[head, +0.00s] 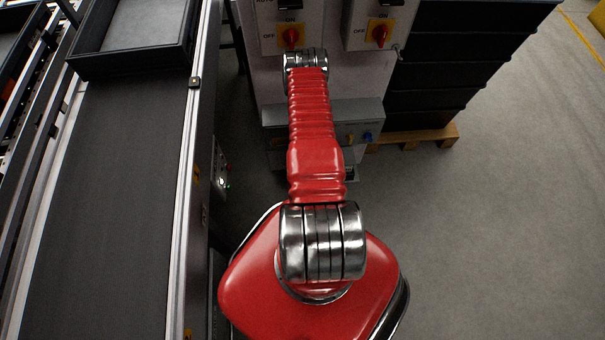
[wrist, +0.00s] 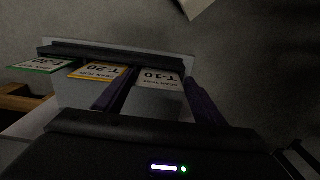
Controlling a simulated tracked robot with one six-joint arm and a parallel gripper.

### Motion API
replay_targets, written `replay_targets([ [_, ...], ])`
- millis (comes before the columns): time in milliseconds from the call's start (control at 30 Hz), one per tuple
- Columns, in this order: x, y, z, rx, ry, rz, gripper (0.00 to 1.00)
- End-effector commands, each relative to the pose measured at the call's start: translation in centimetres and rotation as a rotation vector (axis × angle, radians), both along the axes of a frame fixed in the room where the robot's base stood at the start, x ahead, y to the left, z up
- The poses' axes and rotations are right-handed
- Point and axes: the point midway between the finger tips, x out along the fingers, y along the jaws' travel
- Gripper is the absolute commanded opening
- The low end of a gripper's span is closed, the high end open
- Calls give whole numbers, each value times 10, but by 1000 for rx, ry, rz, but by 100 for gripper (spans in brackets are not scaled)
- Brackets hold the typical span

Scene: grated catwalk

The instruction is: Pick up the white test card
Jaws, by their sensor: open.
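The white test card (wrist: 160,78), printed T-10, stands in a dark holder (wrist: 110,54) in the wrist view. It is the rightmost of three cards. My gripper (wrist: 159,88) is open, with one finger to each side of the white card's lower part in the picture. I see no clear contact, and depth is hard to judge in the dim light. The left finger overlaps the yellow-edged card. In the head view my own arm hides the gripper, the cards and the holder.
A yellow-edged card (wrist: 97,72), T-20, and a green-edged card (wrist: 38,65), T-30, stand left of the white one. The head view shows a panel with red switches (head: 291,36), a conveyor (head: 115,200) with a dark tray (head: 140,67), and stacked dark crates (head: 450,80). Floor at right is clear.

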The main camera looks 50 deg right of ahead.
Motion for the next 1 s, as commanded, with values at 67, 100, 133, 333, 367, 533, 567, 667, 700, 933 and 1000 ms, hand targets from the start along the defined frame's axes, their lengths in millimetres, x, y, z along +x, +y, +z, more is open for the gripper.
replay_targets([
  [67, 0, 0, 0, 0, 0, 0, 64],
  [100, 0, 0, 0, 0, 0, 0, 64],
  [133, 0, 0, 0, 0, 0, 0, 64],
  [333, 0, 0, 0, 0, 0, 0, 64],
  [367, 0, 0, 0, 0, 0, 0, 64],
  [533, 0, 0, 0, 0, 0, 0, 61],
  [567, 0, 0, 0, 0, 0, 0, 58],
  [667, 0, 0, 0, 0, 0, 0, 51],
  [700, 0, 0, 0, 0, 0, 0, 49],
  [933, 0, 0, 0, 0, 0, -1, 32],
  [1000, 0, 0, 0, 0, 0, -1, 28],
])
